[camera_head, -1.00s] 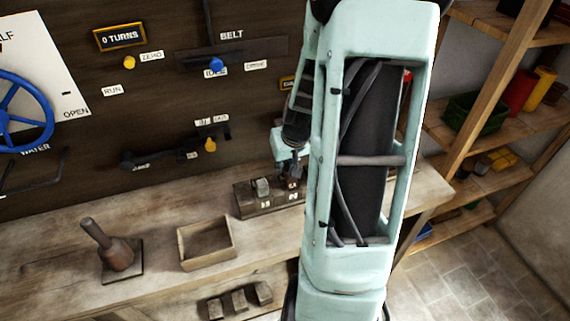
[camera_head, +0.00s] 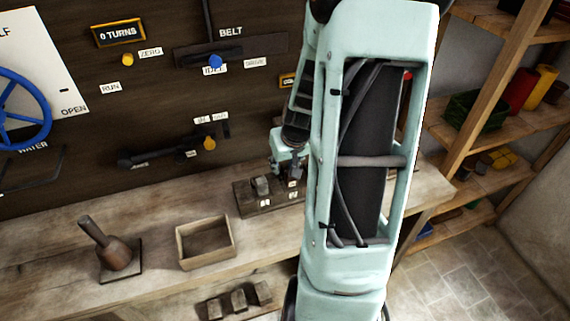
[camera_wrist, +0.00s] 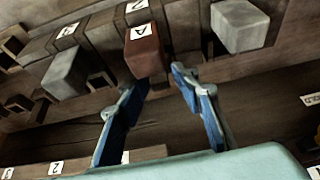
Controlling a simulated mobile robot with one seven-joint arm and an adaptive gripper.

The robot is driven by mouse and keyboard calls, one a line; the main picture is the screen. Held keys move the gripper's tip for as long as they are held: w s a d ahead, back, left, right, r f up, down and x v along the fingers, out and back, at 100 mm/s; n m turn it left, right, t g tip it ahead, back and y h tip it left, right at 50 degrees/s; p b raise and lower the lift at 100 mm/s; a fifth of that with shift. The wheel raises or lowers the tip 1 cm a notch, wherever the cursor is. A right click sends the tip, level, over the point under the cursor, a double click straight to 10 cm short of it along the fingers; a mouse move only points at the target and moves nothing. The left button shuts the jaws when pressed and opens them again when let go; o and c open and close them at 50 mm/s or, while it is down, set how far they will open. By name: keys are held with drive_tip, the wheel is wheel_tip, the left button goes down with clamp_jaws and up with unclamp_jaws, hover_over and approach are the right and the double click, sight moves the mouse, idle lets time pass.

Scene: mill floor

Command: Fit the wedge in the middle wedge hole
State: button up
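A reddish-brown wedge (camera_wrist: 146,52) marked A stands between two grey wedges, left (camera_wrist: 68,74) and right (camera_wrist: 238,27), in the wrist view. It appears to be in the middle place of the dark wooden block (camera_wrist: 104,36); how deep it sits cannot be told. My gripper (camera_wrist: 160,82) has its two blue fingers apart at the near end of the brown wedge. A gap shows on the right finger's side. In the head view my gripper (camera_head: 291,173) is over the block (camera_head: 245,203), beside a grey wedge (camera_head: 261,186); my arm hides the block's right part.
An open wooden box (camera_head: 182,246) and a mallet-like tool (camera_head: 113,254) stand on the bench to the left. Several grey blocks (camera_head: 238,299) lie below the bench's front. The wall panel with levers rises behind, shelves stand at the right.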

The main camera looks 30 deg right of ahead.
drive_tip(key=shift+s, duration=0.1)
drive_tip(key=v, duration=1.2)
